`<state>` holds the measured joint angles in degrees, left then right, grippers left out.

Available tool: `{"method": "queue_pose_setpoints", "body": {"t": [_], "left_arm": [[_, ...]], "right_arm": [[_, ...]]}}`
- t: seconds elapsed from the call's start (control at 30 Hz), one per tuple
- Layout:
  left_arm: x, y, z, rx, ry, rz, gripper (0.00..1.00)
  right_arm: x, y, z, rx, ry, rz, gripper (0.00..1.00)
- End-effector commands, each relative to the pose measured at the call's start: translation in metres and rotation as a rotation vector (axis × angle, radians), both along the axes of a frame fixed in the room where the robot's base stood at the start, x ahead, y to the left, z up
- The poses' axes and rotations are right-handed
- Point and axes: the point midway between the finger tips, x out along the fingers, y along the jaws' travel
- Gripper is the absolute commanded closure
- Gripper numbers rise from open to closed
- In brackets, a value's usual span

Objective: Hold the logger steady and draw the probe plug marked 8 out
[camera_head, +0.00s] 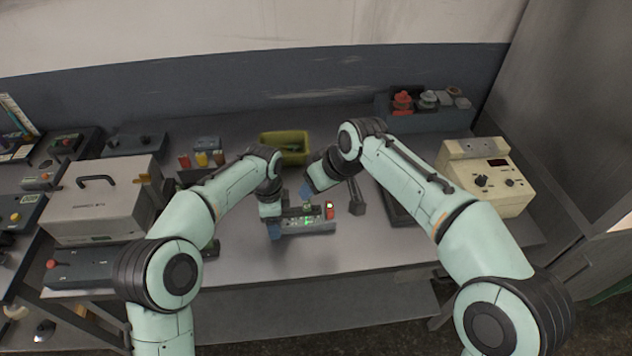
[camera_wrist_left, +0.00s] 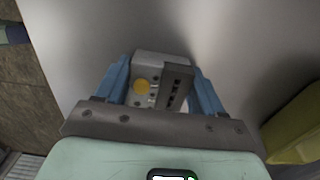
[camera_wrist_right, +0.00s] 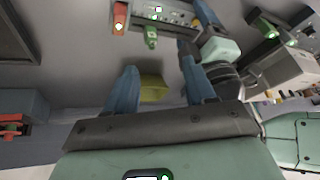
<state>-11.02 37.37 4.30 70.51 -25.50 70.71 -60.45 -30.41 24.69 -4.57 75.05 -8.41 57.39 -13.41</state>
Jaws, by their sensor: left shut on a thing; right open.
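The logger (camera_head: 305,226) is a grey box with a small green-lit face on the bench, in front of my arms. My left gripper (camera_head: 274,227) is shut on its left end; in the left wrist view the blue fingers stand on both sides of the logger (camera_wrist_left: 145,72). A red plug (camera_head: 329,211) stands at its right end. In the right wrist view a red plug (camera_wrist_right: 120,18) and a green plug (camera_wrist_right: 152,36) show on the logger's near side. I cannot read their marks. My right gripper (camera_head: 306,190) is open and empty, above and behind the logger.
A yellow-green bin (camera_head: 285,141) stands behind the logger. A beige instrument box (camera_head: 487,180) is at right, a grey case with a handle (camera_head: 100,205) at left. A dark rack (camera_head: 425,118) with red and grey parts stands at the back. The bench front is clear.

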Motion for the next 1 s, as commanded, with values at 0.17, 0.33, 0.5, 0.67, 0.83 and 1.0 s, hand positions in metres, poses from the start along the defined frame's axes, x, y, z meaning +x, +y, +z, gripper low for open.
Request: {"method": "queue_pose_setpoints", "body": {"t": [0.17, 0.33, 0.5, 0.67, 0.83, 1.0], "left_arm": [[0.0, 0.0, 0.001, -0.001, -0.001, 0.001, 0.75], [0.0, 0.0, 0.001, -0.001, -0.001, 0.001, 0.75], [0.0, 0.0, 0.001, -0.001, -0.002, 0.0, 0.75], [0.0, 0.0, 0.001, -0.001, -0.002, 0.0, 0.75], [0.0, 0.0, 0.001, -0.001, -0.002, 0.001, 0.75], [0.0, 0.0, 0.001, -0.001, -0.002, 0.001, 0.75]], "right_arm": [[0.005, 0.003, 0.003, -0.075, 0.02, -0.103, 0.46], [0.009, 0.004, -0.005, -0.092, 0.025, -0.133, 0.46], [0.017, 0.01, -0.031, -0.092, 0.028, -0.132, 0.46], [0.027, 0.017, -0.06, -0.09, 0.027, -0.132, 0.46], [0.036, 0.024, -0.086, -0.089, 0.025, -0.131, 0.46], [0.042, 0.027, -0.101, -0.088, 0.023, -0.131, 0.46]]}}
